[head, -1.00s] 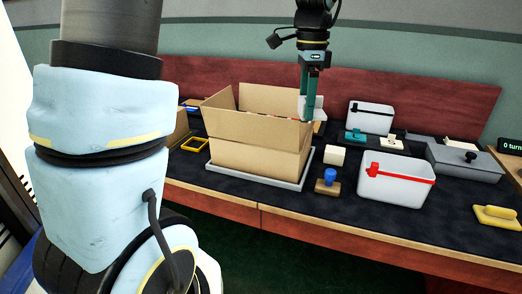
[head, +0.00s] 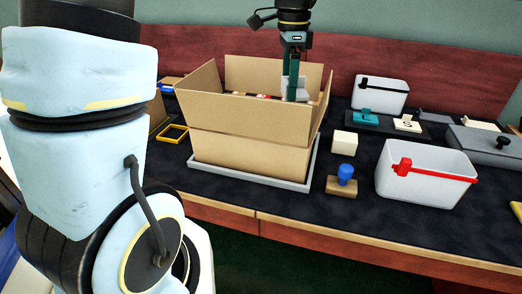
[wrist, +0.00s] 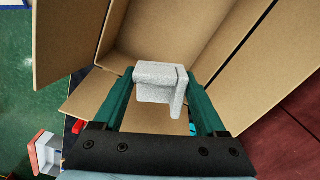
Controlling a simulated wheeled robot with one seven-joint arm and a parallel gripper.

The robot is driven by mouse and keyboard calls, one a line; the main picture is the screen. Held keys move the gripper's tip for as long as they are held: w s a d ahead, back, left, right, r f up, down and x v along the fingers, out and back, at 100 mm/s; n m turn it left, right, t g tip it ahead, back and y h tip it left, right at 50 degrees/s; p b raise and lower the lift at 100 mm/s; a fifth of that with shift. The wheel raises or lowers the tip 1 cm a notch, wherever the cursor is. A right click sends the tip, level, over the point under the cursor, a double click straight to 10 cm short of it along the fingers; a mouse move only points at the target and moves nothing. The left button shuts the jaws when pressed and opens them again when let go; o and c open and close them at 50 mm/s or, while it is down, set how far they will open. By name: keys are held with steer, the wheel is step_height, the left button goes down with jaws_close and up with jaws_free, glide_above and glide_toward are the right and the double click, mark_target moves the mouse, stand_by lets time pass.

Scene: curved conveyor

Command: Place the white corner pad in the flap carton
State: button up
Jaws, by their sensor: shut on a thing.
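The flap carton (head: 250,150) is an open brown cardboard box with its flaps standing up, on a grey tray (head: 312,160). My gripper (head: 293,90) points down over the carton's right part, its fingertips at about flap height. It is shut on the white corner pad (head: 300,86), a speckled pale L-shaped piece. In the wrist view the pad (wrist: 158,84) sits between the two green fingers, with the carton's walls and flaps (wrist: 165,30) around and below it. Something red and dark shows inside the carton, mostly hidden.
A cream cube (head: 344,142) and a blue-handled stamp (head: 342,182) stand right of the carton. A white bin with a red clip (head: 425,175) is further right, and another white bin (head: 380,94) is behind. A yellow frame (head: 173,134) lies to the left.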

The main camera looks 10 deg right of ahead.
step_height(320, 180, down, 18)
steer(key=shift+f, duration=0.1)
stand_by(0.5)
steer(key=o, duration=1.4)
step_height(320, 180, up, 12)
steer(key=shift+r, duration=0.1)
